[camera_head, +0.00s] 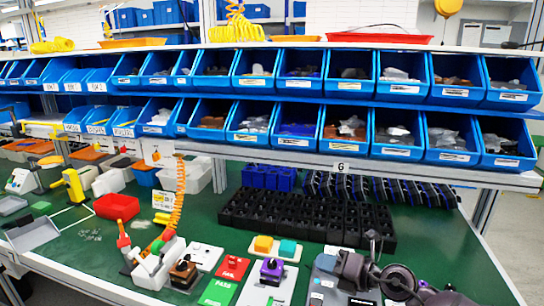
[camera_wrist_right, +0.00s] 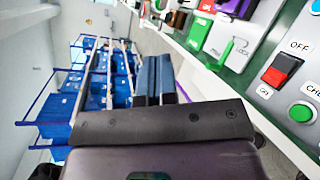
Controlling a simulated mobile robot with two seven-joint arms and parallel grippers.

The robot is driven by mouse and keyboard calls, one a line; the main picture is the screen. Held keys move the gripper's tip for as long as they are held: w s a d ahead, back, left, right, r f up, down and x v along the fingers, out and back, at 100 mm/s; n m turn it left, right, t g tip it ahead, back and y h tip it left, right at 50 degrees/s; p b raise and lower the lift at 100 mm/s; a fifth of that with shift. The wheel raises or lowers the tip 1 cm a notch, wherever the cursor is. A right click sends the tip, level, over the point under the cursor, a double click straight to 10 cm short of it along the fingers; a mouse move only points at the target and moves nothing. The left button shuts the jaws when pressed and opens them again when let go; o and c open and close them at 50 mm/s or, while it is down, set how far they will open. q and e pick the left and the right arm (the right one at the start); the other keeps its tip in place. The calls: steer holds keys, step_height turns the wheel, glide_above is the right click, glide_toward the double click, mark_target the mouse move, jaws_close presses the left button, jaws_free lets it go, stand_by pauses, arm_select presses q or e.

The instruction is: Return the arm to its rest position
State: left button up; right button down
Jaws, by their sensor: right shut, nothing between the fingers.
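A switch box with a purple knob (camera_head: 272,268) stands on the green bench near the front. A second small device with a brown knob (camera_head: 183,268) stands to its left. My right gripper (camera_head: 374,240) is above the front right of the bench, to the right of both and apart from them. Its two fingers (camera_wrist_right: 155,80) are together and empty in the wrist view. A grey control panel (camera_head: 326,284) is partly hidden by my right arm; a panel with a red OFF rocker (camera_wrist_right: 281,68) and green button (camera_wrist_right: 301,112) shows in the wrist view. My left gripper is not in view.
Green PASS (camera_head: 218,292) and red FAIL (camera_head: 232,268) cards lie beside the purple-knob box. A black compartment tray (camera_head: 300,215) lies behind. Two rows of blue bins (camera_head: 290,128) overhang the bench. Bare green surface (camera_head: 455,235) shows at the right.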

step_height(320, 180, up, 4)
steer(key=d+m+t, duration=0.2)
steer(key=m+t, duration=0.4)
steer(key=m, duration=0.3)
steer(key=s+d+f+m+t+h, duration=0.35)
steer(key=d+f+m+h, duration=0.35)
steer(key=m, duration=0.6)
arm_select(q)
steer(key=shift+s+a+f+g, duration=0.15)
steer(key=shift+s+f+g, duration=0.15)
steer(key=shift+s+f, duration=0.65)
arm_select(e)
steer(key=s+d+f+m+g+h, duration=0.3)
steer(key=s+f+m, duration=0.3)
steer(key=s+f, duration=0.3)
steer(key=s+d+f+m+g+h, duration=0.3)
steer(key=s+f+m, duration=0.3)
steer(key=s+f, duration=0.4)
steer(key=s+g, duration=0.1)
steer(key=s, duration=0.5)
